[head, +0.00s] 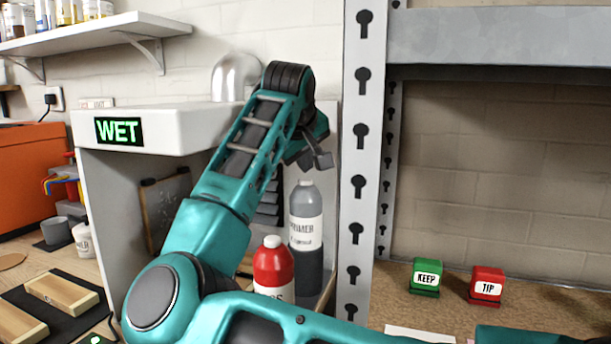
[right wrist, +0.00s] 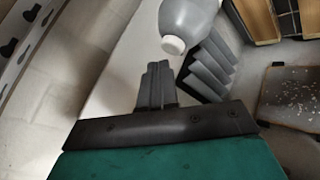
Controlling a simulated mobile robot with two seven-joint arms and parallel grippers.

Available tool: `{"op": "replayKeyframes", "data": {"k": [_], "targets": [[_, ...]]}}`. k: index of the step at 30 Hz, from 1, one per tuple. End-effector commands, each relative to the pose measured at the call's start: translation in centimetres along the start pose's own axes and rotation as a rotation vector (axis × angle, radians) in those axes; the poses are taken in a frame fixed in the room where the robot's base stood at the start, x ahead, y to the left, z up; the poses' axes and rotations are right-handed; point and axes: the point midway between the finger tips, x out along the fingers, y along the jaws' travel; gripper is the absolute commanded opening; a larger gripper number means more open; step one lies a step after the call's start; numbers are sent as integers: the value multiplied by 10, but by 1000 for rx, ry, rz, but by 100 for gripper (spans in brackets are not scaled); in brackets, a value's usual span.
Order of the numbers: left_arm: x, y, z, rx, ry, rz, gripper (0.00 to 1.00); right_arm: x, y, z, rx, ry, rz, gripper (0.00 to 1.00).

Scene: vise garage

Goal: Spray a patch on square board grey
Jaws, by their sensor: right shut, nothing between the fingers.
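My right gripper (head: 318,160) is just above that bottle in the head view. Its fingers (right wrist: 157,72) are together and empty, apart from the bottle. A dark square board (head: 166,208) leans inside the cabinet. A speckled square panel in the right wrist view (right wrist: 290,92) may be the same board. My left gripper is out of view.
A red bottle (head: 272,266) stands in front of the grey one. A perforated metal post (head: 359,185) rises close on the right. Wooden blocks (head: 62,293) lie at lower left.

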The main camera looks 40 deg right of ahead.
Motion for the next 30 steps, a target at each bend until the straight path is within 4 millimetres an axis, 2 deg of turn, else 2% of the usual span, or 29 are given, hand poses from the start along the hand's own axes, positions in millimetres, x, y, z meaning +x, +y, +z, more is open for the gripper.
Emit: {"op": "replayKeyframes", "data": {"k": [13, 30], "targets": [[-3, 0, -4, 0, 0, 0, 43, -6, 4, -4, -1, 2, 0, 0], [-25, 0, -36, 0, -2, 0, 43, -44, 31, -32, 0, 2, 0, 0]]}}
